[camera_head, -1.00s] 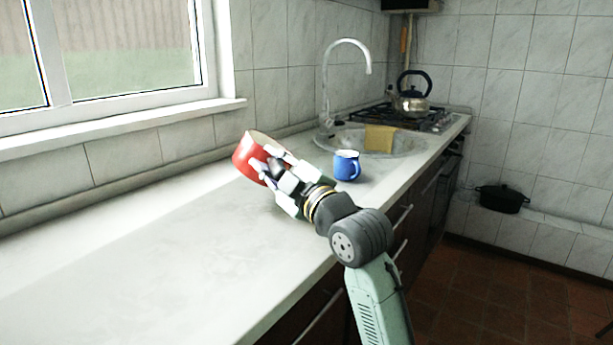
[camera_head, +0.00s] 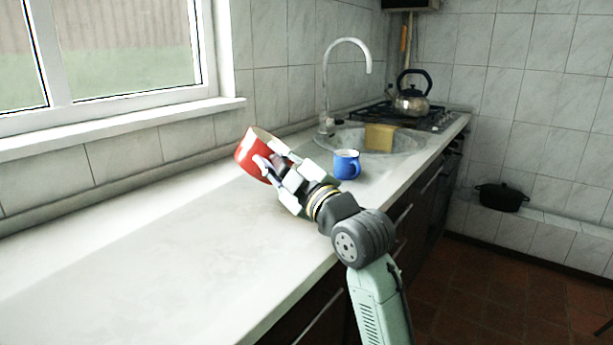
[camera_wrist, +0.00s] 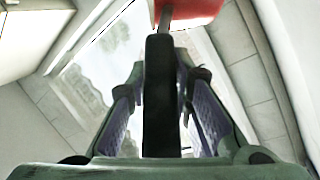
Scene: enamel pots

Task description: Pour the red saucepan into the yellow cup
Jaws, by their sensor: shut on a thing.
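The red saucepan (camera_head: 246,158) is held above the counter by my gripper (camera_head: 279,168). It is tilted, with its pale rim leaning to the right in the head view. In the wrist view my gripper (camera_wrist: 160,85) is shut on the saucepan's dark handle (camera_wrist: 159,100), and part of the red body (camera_wrist: 190,12) shows at the top edge. Whatever is inside the pan is hidden. I see no yellow cup in either view. A blue mug (camera_head: 346,164) stands upright on the counter to the right of my gripper.
The counter (camera_head: 150,250) is clear at left and front. A sink with a tall faucet (camera_head: 325,90) and a yellowish block (camera_head: 380,138) lies behind the mug. A kettle (camera_head: 411,102) stands on the hob. A black pot (camera_head: 502,197) sits on a ledge at right.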

